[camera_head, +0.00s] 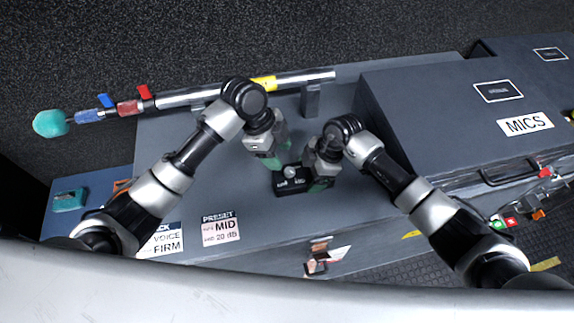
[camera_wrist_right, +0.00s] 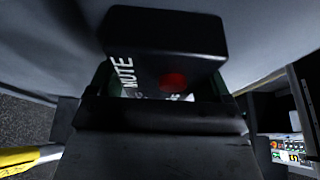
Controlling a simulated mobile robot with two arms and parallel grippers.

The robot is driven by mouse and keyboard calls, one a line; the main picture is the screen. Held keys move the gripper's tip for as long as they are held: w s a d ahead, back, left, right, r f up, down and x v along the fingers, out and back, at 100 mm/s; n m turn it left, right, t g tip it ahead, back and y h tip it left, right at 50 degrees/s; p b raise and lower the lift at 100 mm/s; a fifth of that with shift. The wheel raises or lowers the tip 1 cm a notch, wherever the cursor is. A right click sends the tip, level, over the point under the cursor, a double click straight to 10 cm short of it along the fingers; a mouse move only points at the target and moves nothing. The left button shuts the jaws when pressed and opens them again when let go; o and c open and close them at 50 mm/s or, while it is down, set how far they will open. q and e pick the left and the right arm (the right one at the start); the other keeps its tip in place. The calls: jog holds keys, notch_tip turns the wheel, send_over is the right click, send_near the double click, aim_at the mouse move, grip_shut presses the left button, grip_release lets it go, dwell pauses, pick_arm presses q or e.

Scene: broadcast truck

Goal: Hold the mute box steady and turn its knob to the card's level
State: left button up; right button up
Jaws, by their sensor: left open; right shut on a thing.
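The black mute box (camera_head: 292,187) lies on the grey bench top between my grippers, with a round grey knob (camera_head: 290,172) at its far side. In the right wrist view the mute box (camera_wrist_right: 165,35) shows white MUTE lettering and a red round spot. My right gripper (camera_head: 320,183) is shut on its right end. My left gripper (camera_head: 271,163) is open, just left of the knob; I cannot tell whether it touches. The PRESET card (camera_head: 221,229), reading MID and 20 dB, lies on the bench at front left. The knob's pointer is too small to read.
Another card (camera_head: 167,241) reading VOICE FIRM lies left of the PRESET card. A large MICS case (camera_head: 450,100) bounds the right side. A silver boom pole (camera_head: 215,93) with a teal foam end (camera_head: 50,123) spans the back. Bench top around the cards is clear.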

aim_at(288, 170)
pick_arm(q)
jog(key=x, duration=0.6)
jog(key=shift+c, duration=0.5)
jog(key=c, duration=0.8)
jog(key=shift+n+t, duration=0.4)
jog(key=shift+n, duration=0.5)
jog(key=shift+c, duration=0.2)
jog(key=o, duration=0.9)
jog(key=shift+o, duration=0.2)
jog(key=v, duration=1.2)
